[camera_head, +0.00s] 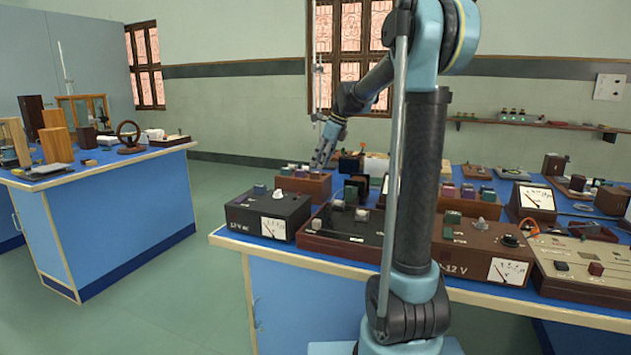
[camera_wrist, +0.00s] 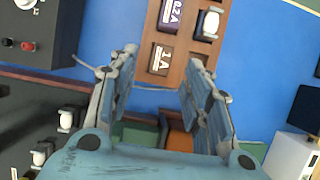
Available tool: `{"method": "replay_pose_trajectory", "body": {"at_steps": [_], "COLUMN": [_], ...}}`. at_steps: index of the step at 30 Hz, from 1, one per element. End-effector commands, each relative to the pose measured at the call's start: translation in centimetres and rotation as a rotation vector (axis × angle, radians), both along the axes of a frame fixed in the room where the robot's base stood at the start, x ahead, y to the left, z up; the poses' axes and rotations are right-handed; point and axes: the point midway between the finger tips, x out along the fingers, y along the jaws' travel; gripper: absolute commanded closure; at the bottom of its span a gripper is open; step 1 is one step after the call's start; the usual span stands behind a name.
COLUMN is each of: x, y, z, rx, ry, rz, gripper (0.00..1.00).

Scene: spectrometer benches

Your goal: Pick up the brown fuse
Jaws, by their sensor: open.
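A brown fuse marked "1A" (camera_wrist: 161,60) sits in a wooden fuse block (camera_wrist: 180,46) near the top middle of the wrist view. A purple fuse marked "0.2A" (camera_wrist: 171,13) sits beside it in the same block. My gripper (camera_wrist: 163,62) is open and empty. Its fingertips show on either side of the brown fuse in the picture; I cannot tell the height between them. In the head view my gripper (camera_head: 319,165) hangs just above the wooden fuse block (camera_head: 305,188), where the fuses are too small to tell apart.
A black meter box (camera_head: 268,215) stands left of the block, and a dark red-brown box (camera_head: 340,238) stands in front. A brown meter box (camera_head: 482,250) is farther right. Blue bench top (camera_wrist: 256,48) shows bare beside the block. A white box (camera_wrist: 290,157) is at lower right.

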Motion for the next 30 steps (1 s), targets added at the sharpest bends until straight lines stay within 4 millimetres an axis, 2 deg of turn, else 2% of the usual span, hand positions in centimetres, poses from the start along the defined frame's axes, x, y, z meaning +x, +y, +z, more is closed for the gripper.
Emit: {"method": "replay_pose_trajectory", "body": {"at_steps": [9, 18, 19, 24, 25, 30], "x": [0.9, 0.9, 0.9, 0.9, 0.9, 0.9], "y": [1.4, 1.6, 1.6, 1.6, 1.6, 1.6], "z": [-3.6, -4.1, -4.1, -4.1, -4.1, -4.1], "rx": [0.000, 0.000, 0.000, 0.000, 0.000, 0.000], "ry": [0.000, 0.000, 0.000, 0.000, 0.000, 0.000], "rz": [0.002, 0.001, 0.001, 0.001, 0.001, 0.002], "gripper": [0.55, 0.55, 0.57, 0.96, 1.00, 1.00]}}
